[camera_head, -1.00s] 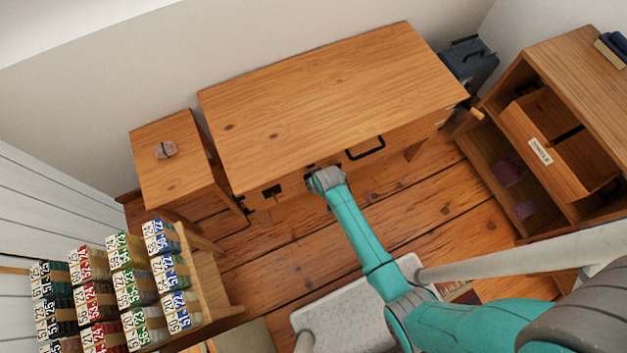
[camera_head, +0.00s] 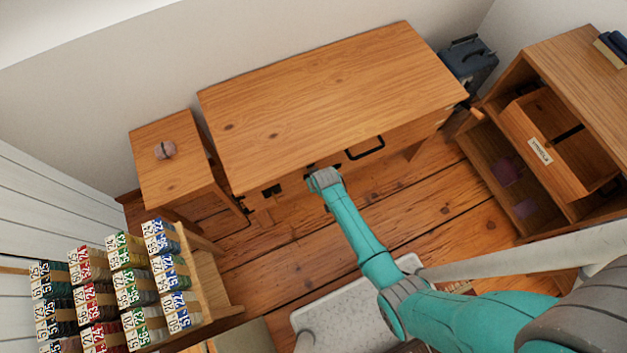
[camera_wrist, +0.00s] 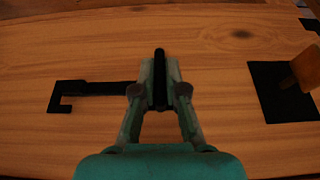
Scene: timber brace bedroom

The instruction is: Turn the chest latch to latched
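The wooden chest (camera_head: 330,95) stands against the wall with its front facing me. In the wrist view, the latch lever (camera_wrist: 160,78) is a dark rounded bar standing upright against the chest front. My gripper (camera_wrist: 161,85) has a finger on each side of this lever, and the fingers appear closed on it. A black hooked bracket (camera_wrist: 92,88) extends to the left of the lever. In the head view my gripper (camera_head: 321,178) is at the chest's front face, below the top edge, and my wrist hides most of the latch.
A black plate (camera_wrist: 268,90) with a wooden piece is right of the latch in the wrist view. A black handle (camera_head: 366,149) is on the chest front. A nightstand (camera_head: 175,170) is left, an open-drawer cabinet (camera_head: 570,75) right.

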